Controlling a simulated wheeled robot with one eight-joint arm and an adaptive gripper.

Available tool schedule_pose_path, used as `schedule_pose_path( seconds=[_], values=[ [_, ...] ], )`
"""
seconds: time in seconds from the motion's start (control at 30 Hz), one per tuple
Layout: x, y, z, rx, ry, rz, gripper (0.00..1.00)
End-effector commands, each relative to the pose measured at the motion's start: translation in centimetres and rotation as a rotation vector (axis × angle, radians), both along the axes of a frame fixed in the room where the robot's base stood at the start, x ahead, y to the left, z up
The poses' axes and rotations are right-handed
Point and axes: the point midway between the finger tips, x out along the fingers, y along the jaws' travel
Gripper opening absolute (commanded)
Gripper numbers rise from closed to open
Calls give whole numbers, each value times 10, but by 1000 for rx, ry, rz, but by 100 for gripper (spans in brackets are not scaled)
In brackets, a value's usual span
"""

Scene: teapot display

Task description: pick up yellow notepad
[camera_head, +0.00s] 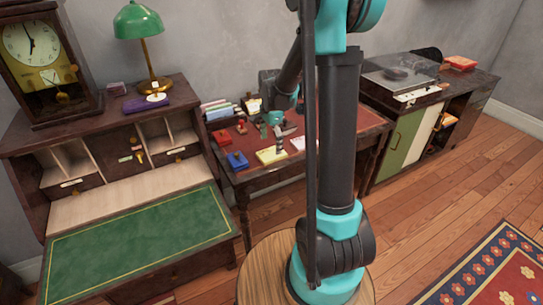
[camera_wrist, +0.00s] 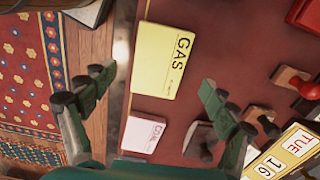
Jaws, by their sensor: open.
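The yellow notepad (camera_wrist: 165,60), with "GAS" printed on it, lies flat on the red-brown desk top near the desk's edge. It also shows in the head view (camera_head: 271,156), toward the front of the small desk. My gripper (camera_wrist: 156,80) is open and empty, with its green fingers spread wide. In the wrist view, one finger is left of the notepad and the other right of it, with the notepad apart from both. In the head view my gripper (camera_head: 273,132) hangs over the desk, just behind the notepad.
A white pad (camera_wrist: 142,135) lies close to the yellow one. Wooden stamps (camera_wrist: 290,76) and a calendar (camera_wrist: 284,154) are at the right in the wrist view. A blue box (camera_head: 237,160) and a red box (camera_head: 222,137) stand left of the notepad in the head view.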

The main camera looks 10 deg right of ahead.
Motion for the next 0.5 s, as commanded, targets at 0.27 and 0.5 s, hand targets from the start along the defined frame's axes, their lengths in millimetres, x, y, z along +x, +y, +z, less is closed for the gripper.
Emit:
schedule_pose_path(
  seconds=[0.27, 0.5],
  values=[
    [0, -2, -36, 0, 0, 0, 86],
    [0, -2, -40, 0, 0, 0, 86]
  ],
)
